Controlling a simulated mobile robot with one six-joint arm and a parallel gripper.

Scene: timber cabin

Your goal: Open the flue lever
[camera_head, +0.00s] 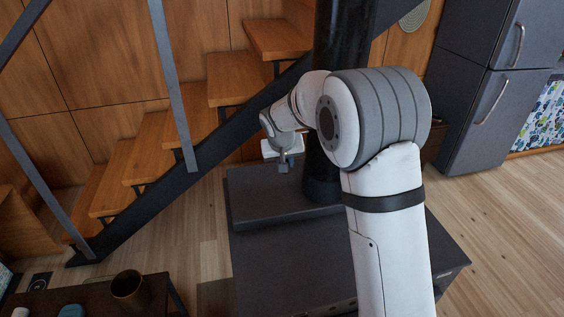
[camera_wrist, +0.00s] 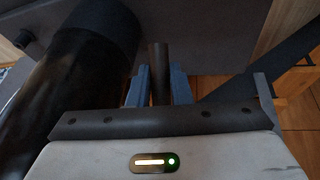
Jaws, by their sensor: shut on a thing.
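The flue lever (camera_wrist: 158,66) shows in the wrist view as a short dark rod between my gripper's two blue fingers. My gripper (camera_wrist: 159,90) is shut on it. The black flue pipe (camera_wrist: 75,85) stands close on the left in the wrist view. In the head view the flue pipe (camera_head: 343,38) rises from the dark stove (camera_head: 310,250), partly behind my arm. My gripper (camera_head: 283,165) is just left of the pipe, above the stove's raised top. I cannot make out the lever in the head view.
A wooden staircase (camera_head: 232,75) with dark metal rails climbs behind and left of the stove. A dark grey fridge (camera_head: 490,85) stands at the right. A low table (camera_head: 80,297) with a brass cup (camera_head: 130,288) is at lower left. Wooden floor is clear at right.

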